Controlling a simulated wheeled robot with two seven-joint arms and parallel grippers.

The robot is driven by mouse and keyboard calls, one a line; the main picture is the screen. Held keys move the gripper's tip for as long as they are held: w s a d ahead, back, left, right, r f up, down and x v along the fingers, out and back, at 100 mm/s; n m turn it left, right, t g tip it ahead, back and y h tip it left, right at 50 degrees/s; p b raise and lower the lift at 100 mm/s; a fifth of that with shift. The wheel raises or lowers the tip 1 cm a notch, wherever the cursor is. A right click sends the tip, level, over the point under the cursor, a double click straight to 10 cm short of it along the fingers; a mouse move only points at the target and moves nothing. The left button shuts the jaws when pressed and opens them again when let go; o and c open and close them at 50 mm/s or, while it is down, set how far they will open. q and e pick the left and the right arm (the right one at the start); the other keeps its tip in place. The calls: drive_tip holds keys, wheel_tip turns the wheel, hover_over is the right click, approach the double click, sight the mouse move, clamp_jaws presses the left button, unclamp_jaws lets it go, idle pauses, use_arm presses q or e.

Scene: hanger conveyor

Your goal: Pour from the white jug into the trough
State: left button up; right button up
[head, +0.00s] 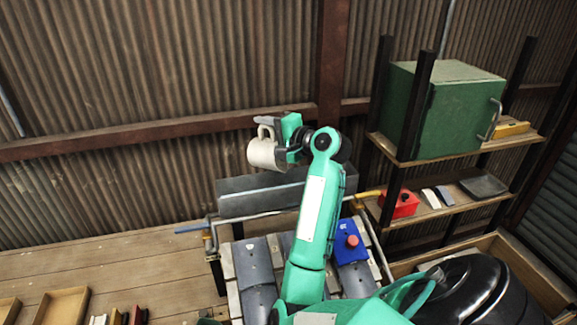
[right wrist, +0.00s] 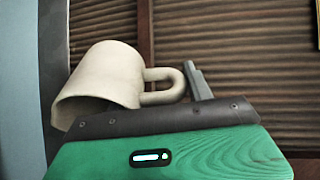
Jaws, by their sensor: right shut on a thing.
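The white jug (head: 262,153) is up in the air near the middle of the head view. My right gripper (head: 276,138) is shut on it at the handle side. In the right wrist view the jug (right wrist: 108,82) lies tipped, its mouth toward the lower left and its handle toward a dark finger. The grey trough (head: 235,206) is a long box below the jug, partly hidden behind my right arm. I cannot see any liquid or the inside of the jug. My left gripper is not in view.
A rack at the right holds a green cabinet (head: 450,110) and a red box (head: 399,204). A blue box with a red button (head: 351,242) stands by my right arm. Trays (head: 55,306) lie at the lower left. The corrugated wall is behind the trough.

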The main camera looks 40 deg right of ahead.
drive_tip(key=shift+w+a+r+g+h+p, duration=0.2)
drive_tip(key=shift+w+g+p, duration=0.4)
drive_tip(key=shift+p, duration=1.1)
drive_tip(key=shift+w+a+r+g+h+p, duration=0.1)
drive_tip(key=shift+w+r+g+p, duration=0.45)
drive_tip(key=shift+p, duration=1.1)
drive_tip(key=shift+s+f, duration=0.1)
drive_tip(key=shift+f, duration=0.45)
drive_tip(key=shift+g, duration=0.25)
drive_tip(key=shift+w+a+r+g+p, duration=0.1)
drive_tip(key=shift+w+r+g+p, duration=0.15)
drive_tip(key=shift+g+p, duration=0.25)
drive_tip(key=g, duration=0.1)
drive_tip(key=w+f+g, duration=0.1)
drive_tip(key=w+g+h, duration=0.1)
drive_tip(key=shift+a+f+n+g, duration=0.25)
drive_tip(key=shift+n+g, duration=0.15)
drive_tip(key=shift+s, duration=0.1)
